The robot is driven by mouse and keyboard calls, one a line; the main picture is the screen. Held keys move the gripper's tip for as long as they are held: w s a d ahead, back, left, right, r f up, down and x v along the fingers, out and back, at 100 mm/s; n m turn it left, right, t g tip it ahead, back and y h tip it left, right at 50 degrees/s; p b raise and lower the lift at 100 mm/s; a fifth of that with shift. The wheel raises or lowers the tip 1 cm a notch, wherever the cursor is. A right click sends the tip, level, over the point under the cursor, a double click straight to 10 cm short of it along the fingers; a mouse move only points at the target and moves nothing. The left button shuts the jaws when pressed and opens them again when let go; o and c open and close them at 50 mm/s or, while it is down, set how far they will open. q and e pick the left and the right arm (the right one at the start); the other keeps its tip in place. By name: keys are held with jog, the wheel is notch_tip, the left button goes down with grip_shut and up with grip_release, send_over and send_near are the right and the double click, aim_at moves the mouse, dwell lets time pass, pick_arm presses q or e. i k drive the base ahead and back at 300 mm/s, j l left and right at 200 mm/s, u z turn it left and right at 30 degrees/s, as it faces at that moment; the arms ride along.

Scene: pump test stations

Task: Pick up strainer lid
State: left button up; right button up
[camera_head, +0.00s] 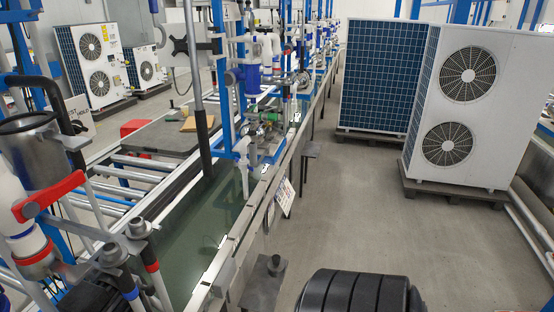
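I cannot make out a strainer lid for certain in the head view. At the left edge stands a shiny metal cylinder (42,155) with a dark round top. Below it is white pipework (22,222) with a red handle (48,197). Farther along the line is a small fitting assembly (266,125) with green and red parts, too small to tell apart. Neither of my grippers shows in this view.
A green conveyor belt (190,255) runs away from me, with blue frames and pipes along it. Large white fan units (478,110) stand on dark pallets at the right.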

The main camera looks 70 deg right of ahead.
aim_at(276, 263)
jog(key=z, duration=2.1)
jog(key=i+l+u, duration=0.15)
jog(key=l, duration=0.2)
jog(key=i+l+u, duration=0.1)
jog(key=i+l, duration=0.15)
jog(key=i+l+u, duration=0.15)
jog(key=l, duration=0.35)
jog(key=i+l+u, duration=0.1)
jog(key=l, duration=0.25)
jog(key=i+l+u, duration=0.15)
jog(key=l, duration=0.3)
jog(key=i, duration=0.05)
